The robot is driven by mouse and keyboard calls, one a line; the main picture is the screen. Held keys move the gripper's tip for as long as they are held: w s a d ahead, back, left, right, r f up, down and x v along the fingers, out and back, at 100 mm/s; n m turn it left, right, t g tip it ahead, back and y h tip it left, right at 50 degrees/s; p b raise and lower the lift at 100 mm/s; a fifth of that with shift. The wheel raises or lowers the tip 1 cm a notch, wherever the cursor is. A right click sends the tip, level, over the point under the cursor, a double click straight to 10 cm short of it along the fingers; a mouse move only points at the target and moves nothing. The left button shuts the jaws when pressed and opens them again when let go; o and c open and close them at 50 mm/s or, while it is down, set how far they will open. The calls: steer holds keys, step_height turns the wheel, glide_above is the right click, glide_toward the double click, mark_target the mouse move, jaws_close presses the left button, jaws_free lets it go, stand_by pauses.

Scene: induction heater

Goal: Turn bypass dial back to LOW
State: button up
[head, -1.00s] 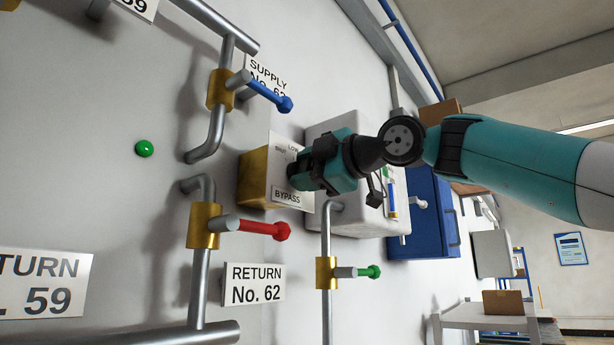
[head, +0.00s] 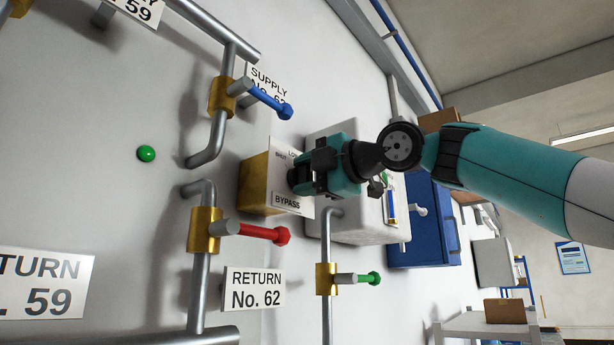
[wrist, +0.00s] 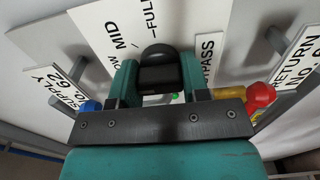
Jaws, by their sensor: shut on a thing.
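The bypass box (head: 254,184) is on the wall, with a gold side and a pale front plate. Its BYPASS label (head: 287,202) shows below my gripper, and SHUT and part of LOW show above. My gripper (head: 296,181) is at the front plate and covers the dial in the head view. In the wrist view, the black bypass dial (wrist: 158,56) sits between the two teal fingers of my gripper (wrist: 158,80), which is shut on it. LOW, MID and FULL markings lie around the dial. The exact mark it points to cannot be told.
A red-handled valve (head: 262,234) is below left of the box, a blue-handled valve (head: 268,100) above, and a green-handled valve (head: 364,279) below. A white rounded casing (head: 350,228) and a blue cabinet (head: 421,220) stand to the right. Pipes run close by.

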steer(key=o, duration=0.9)
steer(key=b+v, duration=0.4)
steer(key=v, duration=1.3)
steer(key=shift+s+d, duration=0.15)
steer(key=shift+s, duration=0.1)
steer(key=shift+f, duration=0.1)
